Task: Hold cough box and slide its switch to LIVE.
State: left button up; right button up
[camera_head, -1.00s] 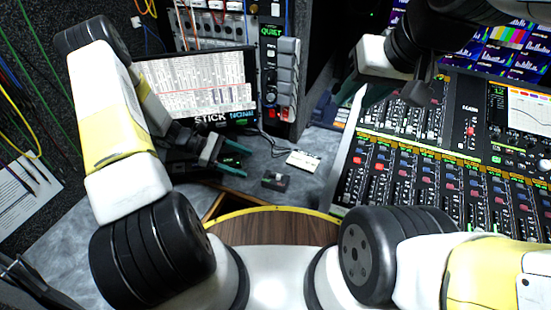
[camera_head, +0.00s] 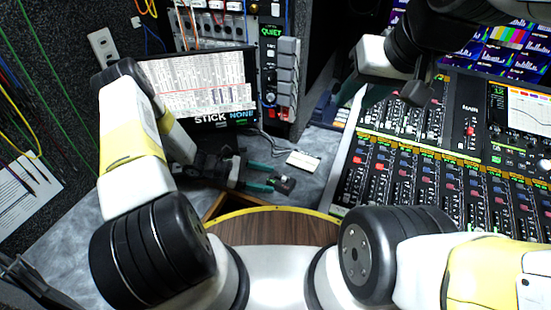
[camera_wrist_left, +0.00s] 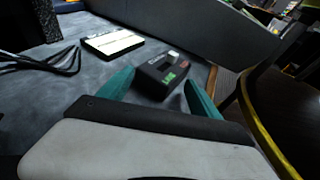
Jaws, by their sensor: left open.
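The cough box is a small dark box (camera_head: 285,184) on the grey desk near the wooden edge. In the left wrist view the box (camera_wrist_left: 158,76) shows a green label that seems to read LIVE, a red mark and a pale knob (camera_wrist_left: 173,54) on top. My left gripper (camera_head: 266,178) is open, its teal fingers pointing right at the box. In the left wrist view the box lies between and just beyond the fingertips (camera_wrist_left: 160,88); I see no clear contact. My right gripper (camera_head: 375,92) hangs over the mixing console, away from the box; its finger gap is unclear.
A white card-like object (camera_head: 303,161) with a cable lies behind the box. The mixing console (camera_head: 435,185) fills the right. A monitor (camera_head: 200,88) stands at the back. The yellow-edged wooden surface (camera_head: 275,226) is in front.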

pick_arm(q)
jog(key=shift+x, duration=1.2)
jog(key=c, duration=0.8)
jog(key=shift+c, duration=0.3)
pick_arm(e)
jog(key=shift+w+f, duration=0.1)
jog(key=shift+w, duration=0.1)
jog(key=c, duration=0.7)
jog(key=w+a+f+m, duration=0.1)
jog(key=w, duration=0.1)
jog(key=w+f+m+g+y, duration=0.1)
jog(key=w+f+m, duration=0.1)
jog(key=w+a+f+m+g, duration=0.1)
jog(key=w+f+m, duration=0.1)
jog(key=shift+w+a+y, duration=0.3)
jog(key=shift+w+a, duration=0.05)
grip_shut()
jog(key=w+f+m+g, duration=0.1)
jog(key=w+f+m, duration=0.2)
jog(key=f+m, duration=0.2)
jog(key=w+f+m+g, duration=0.1)
jog(key=w+f+m, duration=0.3)
jog(key=f, duration=0.8)
jog(key=w+f+m+g, duration=0.1)
jog(key=w+f+m, duration=0.2)
jog(key=f+m, duration=0.2)
notch_tip(320, 180, down, 4)
jog(key=shift+w+r+m+g+y, duration=0.2)
jog(key=shift+m+g+y, duration=0.1)
jog(key=shift+m+g, duration=0.1)
